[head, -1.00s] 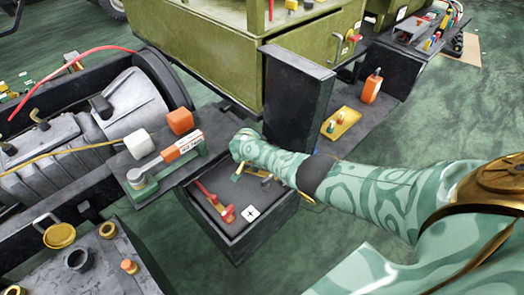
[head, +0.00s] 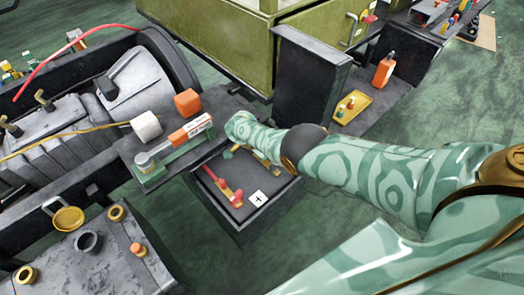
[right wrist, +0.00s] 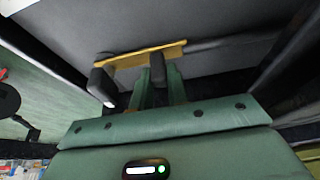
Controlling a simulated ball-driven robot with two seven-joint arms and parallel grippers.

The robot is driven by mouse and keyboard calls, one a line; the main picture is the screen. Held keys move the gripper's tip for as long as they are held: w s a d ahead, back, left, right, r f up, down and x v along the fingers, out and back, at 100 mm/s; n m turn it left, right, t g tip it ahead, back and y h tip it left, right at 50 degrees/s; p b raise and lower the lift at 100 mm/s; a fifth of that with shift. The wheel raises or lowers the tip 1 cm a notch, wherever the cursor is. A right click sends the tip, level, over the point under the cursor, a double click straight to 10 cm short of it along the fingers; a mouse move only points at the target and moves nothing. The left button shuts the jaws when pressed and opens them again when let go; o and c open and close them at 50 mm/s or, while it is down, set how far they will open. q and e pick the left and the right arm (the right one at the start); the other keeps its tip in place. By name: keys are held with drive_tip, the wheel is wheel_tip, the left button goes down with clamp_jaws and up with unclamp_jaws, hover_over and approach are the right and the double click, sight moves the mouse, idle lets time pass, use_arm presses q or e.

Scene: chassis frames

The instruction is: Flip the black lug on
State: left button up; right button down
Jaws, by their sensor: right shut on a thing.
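The black lug (right wrist: 158,70) appears as a dark piece between the green fingers of my right gripper (right wrist: 160,82) in the right wrist view. The gripper is shut on it, next to a thin yellow bar (right wrist: 135,57). In the head view my right forearm reaches over the open dark box (head: 243,233) and hides most of the gripper and the black lug. My left gripper is out of view.
A yellow tray (head: 350,106) and orange bottle (head: 384,70) are at right.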

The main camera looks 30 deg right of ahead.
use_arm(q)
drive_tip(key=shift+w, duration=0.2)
use_arm(e)
drive_tip(key=shift+a+f, duration=0.1)
drive_tip(key=c, duration=1.4)
unclamp_jaws()
drive_tip(key=shift+o, duration=0.2)
use_arm(q)
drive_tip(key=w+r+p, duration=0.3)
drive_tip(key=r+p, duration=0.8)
drive_tip(key=p, duration=0.1)
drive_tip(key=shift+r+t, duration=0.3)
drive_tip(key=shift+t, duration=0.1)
use_arm(e)
drive_tip(key=v, duration=1.6)
drive_tip(key=shift+r, duration=0.2)
